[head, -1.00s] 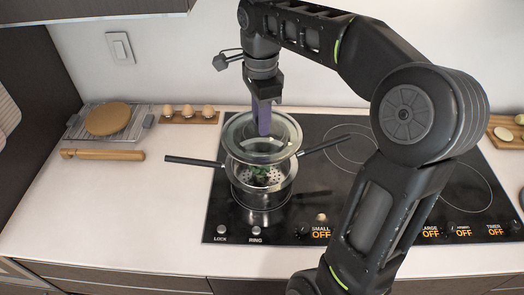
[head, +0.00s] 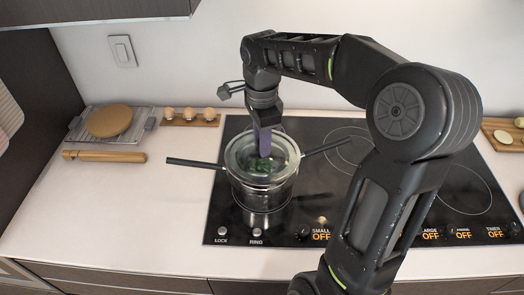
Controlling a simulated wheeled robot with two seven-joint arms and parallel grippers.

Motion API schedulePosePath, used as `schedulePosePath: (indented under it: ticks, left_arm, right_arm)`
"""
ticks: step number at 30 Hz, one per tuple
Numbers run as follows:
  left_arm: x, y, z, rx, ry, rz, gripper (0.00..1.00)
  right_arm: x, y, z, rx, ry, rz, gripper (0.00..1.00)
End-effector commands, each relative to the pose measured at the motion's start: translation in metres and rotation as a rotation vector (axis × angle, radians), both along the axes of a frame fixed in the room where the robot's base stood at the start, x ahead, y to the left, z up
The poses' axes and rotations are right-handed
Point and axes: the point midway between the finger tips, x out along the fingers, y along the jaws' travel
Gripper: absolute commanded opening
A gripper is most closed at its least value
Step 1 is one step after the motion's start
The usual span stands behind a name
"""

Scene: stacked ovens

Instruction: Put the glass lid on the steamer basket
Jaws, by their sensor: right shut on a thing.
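The glass lid (head: 238,160) is a clear disc with a pale rim. It lies over the steamer basket (head: 234,180), which sits in a pot on the left side of the cooktop. Green food shows through the glass. My right gripper (head: 264,150) points straight down at the lid's centre, with its purple fingers shut on the lid's handle, which the fingers mostly hide. The lid looks level and at the basket's rim; I cannot tell whether it touches all round. My left gripper is not in view.
Long dark handles (head: 195,163) stick out left and right of the pots. The black cooktop (head: 225,215) is otherwise bare. A rolling pin (head: 105,156), a rack with a round brown item (head: 110,122) and an egg holder (head: 190,121) stand on the left counter.

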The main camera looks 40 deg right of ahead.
Motion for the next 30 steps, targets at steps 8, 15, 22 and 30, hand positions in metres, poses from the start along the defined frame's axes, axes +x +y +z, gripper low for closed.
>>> schedulePosePath:
  ticks: [8,15,22,30]
  left_arm:
    - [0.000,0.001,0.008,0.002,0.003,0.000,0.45]
    - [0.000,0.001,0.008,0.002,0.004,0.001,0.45]
    - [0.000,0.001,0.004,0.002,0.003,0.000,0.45]
    - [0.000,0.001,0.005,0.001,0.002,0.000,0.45]
  right_arm:
    - [-0.001,0.000,-0.027,0.002,0.005,-0.001,0.00]
    - [0.000,0.000,-0.037,0.000,-0.001,-0.001,0.00]
    - [0.000,0.000,-0.041,0.001,-0.001,0.000,0.00]
    - [0.000,0.000,-0.041,0.001,0.000,0.000,0.45]
